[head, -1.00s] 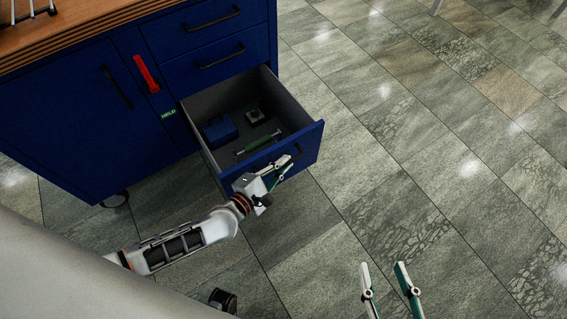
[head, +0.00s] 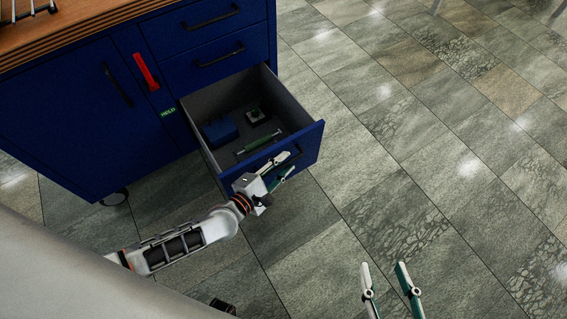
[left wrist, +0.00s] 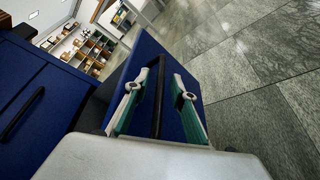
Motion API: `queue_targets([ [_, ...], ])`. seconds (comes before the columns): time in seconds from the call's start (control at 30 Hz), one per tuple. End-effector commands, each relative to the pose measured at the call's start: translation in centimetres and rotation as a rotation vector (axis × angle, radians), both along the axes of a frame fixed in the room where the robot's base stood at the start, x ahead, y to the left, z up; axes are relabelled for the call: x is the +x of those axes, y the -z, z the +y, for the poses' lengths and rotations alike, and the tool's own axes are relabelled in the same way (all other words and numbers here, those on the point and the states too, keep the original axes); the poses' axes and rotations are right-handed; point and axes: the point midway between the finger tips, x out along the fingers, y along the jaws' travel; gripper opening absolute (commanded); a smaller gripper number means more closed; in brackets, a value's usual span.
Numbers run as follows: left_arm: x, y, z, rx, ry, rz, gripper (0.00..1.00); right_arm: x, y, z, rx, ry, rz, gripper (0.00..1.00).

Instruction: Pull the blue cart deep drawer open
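The blue cart's deep drawer (head: 308,150) stands pulled well out below the two shallower drawers. Its black handle (left wrist: 158,95) is on the front panel, which also shows in the left wrist view (left wrist: 145,55). My left gripper (head: 286,164) is at the handle. In the left wrist view its two fingers (left wrist: 158,98) stand apart, one on each side of the handle, with gaps visible between them and the bar. My right gripper (head: 383,266) is open and empty over the floor at the bottom of the head view.
Inside the drawer lie a blue block (head: 219,131), a small dark device (head: 256,115) and a green-and-grey bar (head: 259,144). A red handle (head: 146,72) is on the cart front. The tiled floor (head: 420,130) to the right is clear.

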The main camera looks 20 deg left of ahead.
Motion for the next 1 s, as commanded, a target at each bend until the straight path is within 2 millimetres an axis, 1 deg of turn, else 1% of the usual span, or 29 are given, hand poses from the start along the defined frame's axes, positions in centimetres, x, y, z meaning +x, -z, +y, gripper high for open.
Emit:
queue_targets([
  [0.07,-0.3,0.0,0.1,0.000,0.001,0.001,0.25,0.1,0.0,0.0,0.000,0.001,-0.001,0.40],
  [0.17,-1.3,-0.1,0.5,0.001,0.000,0.002,0.25,0.0,0.0,0.0,0.000,0.000,0.001,0.40],
  [0.4,-4.8,-1.0,1.7,0.001,0.001,0.003,0.25,-0.1,0.1,0.0,0.000,-0.001,0.003,0.40],
  [0.53,-6.2,-1.4,2.2,0.000,0.001,0.002,0.25,-0.1,0.1,0.0,0.000,-0.001,0.003,0.40],
  [0.7,-6.9,-1.6,2.5,0.000,0.000,0.000,0.25,-0.2,0.1,0.0,0.000,-0.001,0.003,0.40],
  [1.0,-6.9,-1.6,2.5,0.000,0.000,0.000,0.25,-0.2,0.1,0.1,0.001,-0.002,0.003,0.40],
])
